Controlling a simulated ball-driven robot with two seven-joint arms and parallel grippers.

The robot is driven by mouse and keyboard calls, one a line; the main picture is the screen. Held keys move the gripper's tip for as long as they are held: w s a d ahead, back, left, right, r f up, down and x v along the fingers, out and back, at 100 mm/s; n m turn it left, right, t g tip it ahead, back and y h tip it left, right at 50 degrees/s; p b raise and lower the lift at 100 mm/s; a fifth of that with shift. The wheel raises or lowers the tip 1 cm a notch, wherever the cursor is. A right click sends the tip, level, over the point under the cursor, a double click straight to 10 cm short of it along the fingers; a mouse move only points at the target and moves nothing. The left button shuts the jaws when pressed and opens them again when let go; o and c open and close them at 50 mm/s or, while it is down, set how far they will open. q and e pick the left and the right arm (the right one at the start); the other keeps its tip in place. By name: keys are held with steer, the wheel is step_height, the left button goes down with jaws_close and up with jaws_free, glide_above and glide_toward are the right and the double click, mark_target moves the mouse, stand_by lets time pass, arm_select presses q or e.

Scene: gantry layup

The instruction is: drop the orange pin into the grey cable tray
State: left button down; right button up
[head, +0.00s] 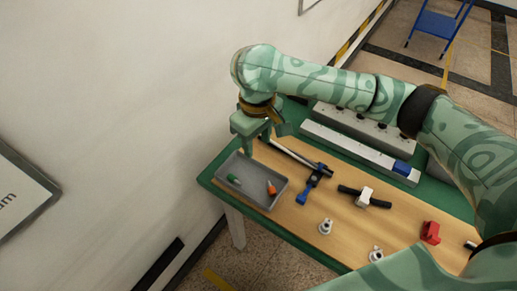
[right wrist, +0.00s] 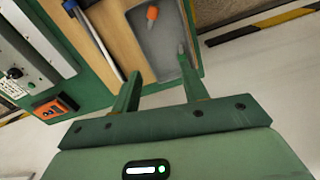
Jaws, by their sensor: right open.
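The grey cable tray (head: 250,199) sits at the left end of the bench and shows in the right wrist view (right wrist: 176,38). The orange pin (head: 271,188) lies inside the tray, toward its right side; it also shows in the right wrist view (right wrist: 152,15). My right gripper (head: 257,142) is above the tray's back edge, apart from the pin. Its fingers are spread and empty in the right wrist view (right wrist: 159,68). My left gripper is out of view.
A blue-and-black clamp (head: 310,183) lies right of the tray. A white-and-black piece (head: 364,197), a red block (head: 430,232) and small metal fittings (head: 325,226) stand on the wooden bench top (head: 340,205). A long grey beam (head: 350,150) runs along the back. A wall is at left.

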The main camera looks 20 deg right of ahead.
step_height(320, 180, up, 8)
steer(key=p, duration=0.3)
steer(key=shift+r, duration=0.2)
